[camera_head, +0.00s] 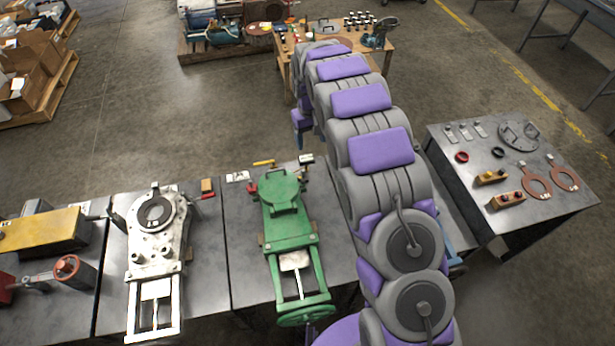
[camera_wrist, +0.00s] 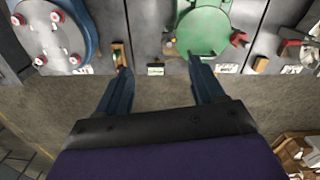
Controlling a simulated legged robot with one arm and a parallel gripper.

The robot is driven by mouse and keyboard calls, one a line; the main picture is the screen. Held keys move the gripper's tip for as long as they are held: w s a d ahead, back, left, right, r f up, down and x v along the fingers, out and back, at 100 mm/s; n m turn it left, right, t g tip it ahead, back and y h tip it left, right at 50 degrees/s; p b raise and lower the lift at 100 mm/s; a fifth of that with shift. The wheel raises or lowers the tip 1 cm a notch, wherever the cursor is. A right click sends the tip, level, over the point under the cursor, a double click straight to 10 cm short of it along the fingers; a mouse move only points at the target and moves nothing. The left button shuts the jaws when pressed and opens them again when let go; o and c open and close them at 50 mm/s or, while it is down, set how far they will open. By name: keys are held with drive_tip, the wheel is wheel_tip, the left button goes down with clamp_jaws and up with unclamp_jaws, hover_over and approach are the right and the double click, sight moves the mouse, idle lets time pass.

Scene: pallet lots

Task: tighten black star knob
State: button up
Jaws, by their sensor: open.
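I cannot make out a black star knob for certain in either view. A green valve-like machine (camera_head: 290,225) lies on the metal bench, with a green handwheel (camera_head: 306,315) at its near end. Its round green end (camera_wrist: 203,30) shows in the wrist view, just beyond my right finger. My gripper (camera_wrist: 158,66) is open and empty, its two blue fingers spread wide and reaching toward the bench edge. Left of it, a grey round plate with red knobs (camera_wrist: 55,35) sits on a blue body. In the head view my arm hides part of the bench.
A white metal machine (camera_head: 157,235) stands left of the green one. A side table (camera_head: 540,220) at right holds rings, handled blocks and a round plate. A wooden table (camera_head: 340,50) stands at the back. Open concrete floor lies between the bench and the back table.

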approach(303, 171)
drive_tip(key=shift+n, duration=0.3)
wheel_tip(303, 171, down, 13)
drive_tip(key=b, duration=0.3)
drive_tip(key=shift+s+d+r+b, duration=0.1)
drive_tip(key=shift+d+r+b, duration=0.1)
drive_tip(key=shift+b, duration=0.1)
drive_tip(key=shift+c, duration=0.3)
drive_tip(key=c, duration=1)
drive_tip(key=shift+m, duration=0.4)
